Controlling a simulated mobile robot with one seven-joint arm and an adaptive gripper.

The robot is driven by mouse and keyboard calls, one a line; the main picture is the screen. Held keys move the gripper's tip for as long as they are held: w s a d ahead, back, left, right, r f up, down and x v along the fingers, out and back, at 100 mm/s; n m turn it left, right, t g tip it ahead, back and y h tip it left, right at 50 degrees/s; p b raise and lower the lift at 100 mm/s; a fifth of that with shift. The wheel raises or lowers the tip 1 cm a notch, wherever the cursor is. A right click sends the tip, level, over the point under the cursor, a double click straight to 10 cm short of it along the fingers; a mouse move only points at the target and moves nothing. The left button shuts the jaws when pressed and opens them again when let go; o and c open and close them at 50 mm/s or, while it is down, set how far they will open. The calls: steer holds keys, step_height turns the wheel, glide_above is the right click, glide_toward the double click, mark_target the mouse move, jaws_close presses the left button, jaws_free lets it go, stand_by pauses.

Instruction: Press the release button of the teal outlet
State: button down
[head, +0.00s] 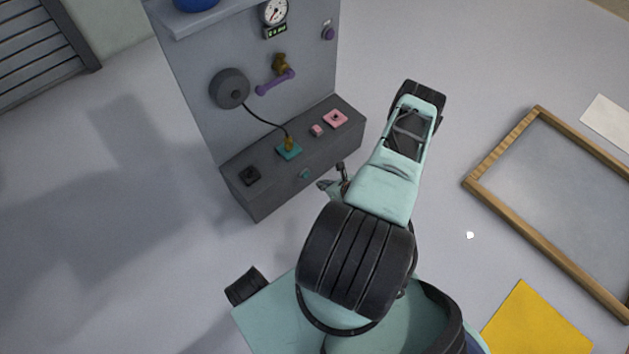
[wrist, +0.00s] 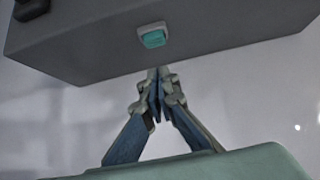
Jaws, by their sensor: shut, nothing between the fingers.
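The teal outlet (head: 289,150) sits on top of the dark grey ledge, with a brass plug (head: 288,139) and a black cable in it. A small teal button (head: 306,174) is on the ledge's front face, below the outlet. It also shows in the wrist view (wrist: 153,39), in a light grey surround. My gripper (head: 322,184) is in front of that face, just right of and below the button in the head view. In the wrist view its shut, empty fingertips (wrist: 159,72) point toward the ledge's lower edge, apart from the button in the picture.
The ledge (head: 265,203) also carries a black socket (head: 250,176), a small pink block (head: 317,130) and a pink outlet (head: 335,119). The panel behind holds a dark reel (head: 229,89), a purple handle (head: 275,82) and a gauge (head: 274,11). A wooden frame (head: 490,160) lies right.

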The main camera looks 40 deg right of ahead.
steer(key=shift+p+v, duration=0.7)
steer(key=shift+v, duration=2)
steer(key=shift+f, duration=0.1)
